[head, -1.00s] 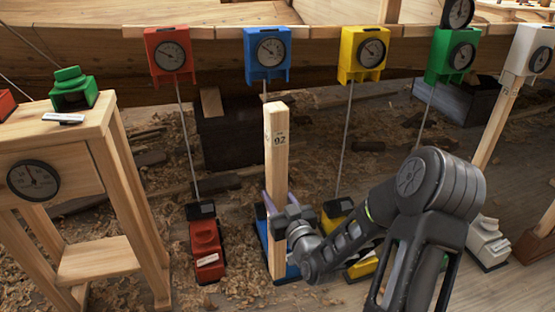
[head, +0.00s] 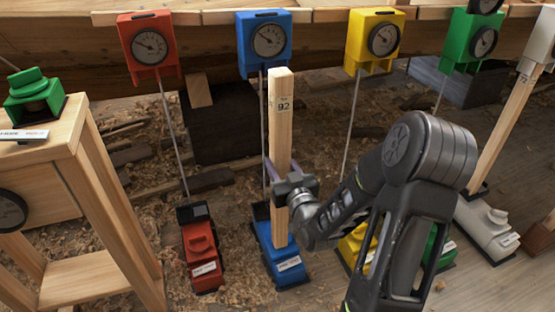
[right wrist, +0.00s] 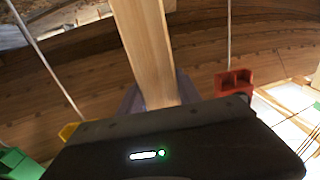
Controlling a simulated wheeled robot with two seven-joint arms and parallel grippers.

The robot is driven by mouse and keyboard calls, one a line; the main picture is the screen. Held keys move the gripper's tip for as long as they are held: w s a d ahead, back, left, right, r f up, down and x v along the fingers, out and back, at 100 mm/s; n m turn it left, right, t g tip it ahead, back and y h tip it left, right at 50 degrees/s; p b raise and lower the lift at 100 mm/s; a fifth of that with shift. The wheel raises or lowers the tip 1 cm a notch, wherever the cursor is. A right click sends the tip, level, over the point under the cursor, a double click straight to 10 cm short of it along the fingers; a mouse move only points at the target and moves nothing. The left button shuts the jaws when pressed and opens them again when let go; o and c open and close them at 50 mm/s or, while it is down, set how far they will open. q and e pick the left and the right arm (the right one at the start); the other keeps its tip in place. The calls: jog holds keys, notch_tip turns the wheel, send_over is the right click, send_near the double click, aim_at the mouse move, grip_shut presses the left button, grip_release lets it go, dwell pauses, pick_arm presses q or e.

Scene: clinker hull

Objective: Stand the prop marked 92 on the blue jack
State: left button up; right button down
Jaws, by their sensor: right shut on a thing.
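The prop marked 92 (head: 282,125) is a pale square wooden post, held close to upright in front of the blue gauge box. My right gripper (head: 283,188) is shut on its lower half. In the right wrist view the prop (right wrist: 146,45) rises from between the fingers. The blue jack (head: 287,268) stands on the floor under the prop. The prop's lower end overlaps the jack's top in the head view; I cannot tell whether they touch. A blue gauge box (head: 264,40) hangs on the hull above. My left gripper is out of view.
A red jack (head: 203,262) stands left of the blue one, a yellow jack (head: 355,245) to the right, partly behind my arm. A white jack (head: 487,228) bears a leaning prop (head: 508,120). A wooden stand (head: 95,190) with a green jack (head: 35,95) fills the left.

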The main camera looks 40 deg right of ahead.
jog(key=shift+w, duration=0.2)
jog(key=w+d+f+b, duration=0.3)
jog(key=w, duration=0.7)
jog(key=w+d+f+b, duration=0.3)
jog(key=w+d+b, duration=0.1)
jog(key=w, duration=0.6)
jog(key=shift+w+f, duration=0.15)
jog(key=shift+f, duration=0.1)
dwell(2.1)
jog(key=shift+d+f+b, duration=0.1)
jog(key=shift+f+b, duration=0.3)
jog(key=shift+b, duration=0.3)
dwell(0.4)
jog(key=shift+w, duration=0.1)
dwell(1.0)
